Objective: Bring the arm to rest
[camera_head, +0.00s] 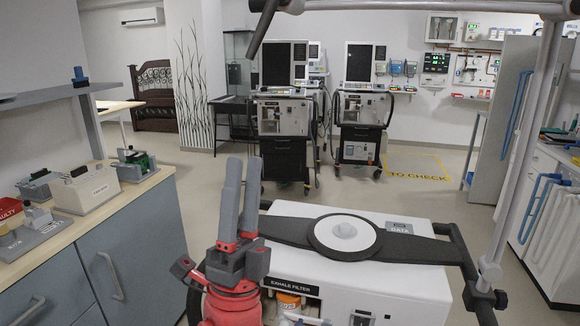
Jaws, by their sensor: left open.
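My left gripper (243,170) is at the lower centre, on a red and grey arm that comes up from the bottom edge. Its two long grey fingers point upward with a narrow gap between them. It is open, with nothing seen between the fingers. It appears in front of the left end of a white ventilator unit (400,283); I cannot tell the distance between them. My right gripper is not in view.
The ventilator has a black top handle, an "EXHALE FILTER" opening with an orange part (288,300), and a pole (522,150) at right. A counter (150,183) with boxes stands left. Two ventilator carts (285,158) (358,143) stand behind. Floor between is clear.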

